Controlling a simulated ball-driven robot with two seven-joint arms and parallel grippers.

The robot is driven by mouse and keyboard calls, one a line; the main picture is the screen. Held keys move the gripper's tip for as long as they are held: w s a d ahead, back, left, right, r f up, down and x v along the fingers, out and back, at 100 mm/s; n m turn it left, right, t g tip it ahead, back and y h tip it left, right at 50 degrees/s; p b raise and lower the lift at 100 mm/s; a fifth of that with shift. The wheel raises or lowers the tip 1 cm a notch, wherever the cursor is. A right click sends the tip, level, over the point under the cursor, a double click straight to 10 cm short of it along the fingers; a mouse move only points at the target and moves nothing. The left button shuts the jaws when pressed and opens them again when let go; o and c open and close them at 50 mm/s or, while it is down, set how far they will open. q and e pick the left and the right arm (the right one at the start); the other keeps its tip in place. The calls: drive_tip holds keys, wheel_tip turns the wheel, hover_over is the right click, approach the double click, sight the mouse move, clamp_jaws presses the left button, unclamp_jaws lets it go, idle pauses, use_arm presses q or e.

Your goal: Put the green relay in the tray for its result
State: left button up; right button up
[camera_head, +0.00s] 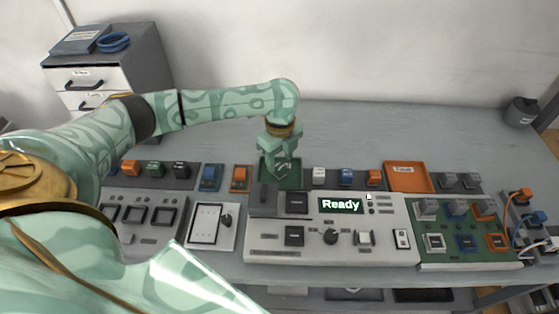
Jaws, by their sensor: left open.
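My left gripper (280,172) is open, low over a green tray (294,183) at the back of the table. The gripper hides much of this tray and any label on it, and I cannot tell whether a relay lies under the fingers. A small green relay (155,169) stands in the row at the left, between an orange one and a black one. An orange tray (405,177), with a label that looks like a fault mark, is right of the green one. A white tester (330,243) in front shows "Ready" on its screen (341,205). My right gripper is not in view.
Blue, orange and white relays stand in the back row beside the trays. A green board (470,249) with several relays is at the right, near cabled parts (530,220). A drawer cabinet (105,70) stands back left. The rear table is clear.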

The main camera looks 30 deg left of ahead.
sight(280, 166)
use_arm(q)
wheel_tip(280, 166, up, 10)
drive_tip(key=p, duration=0.3)
drive_tip(key=shift+p, duration=0.3)
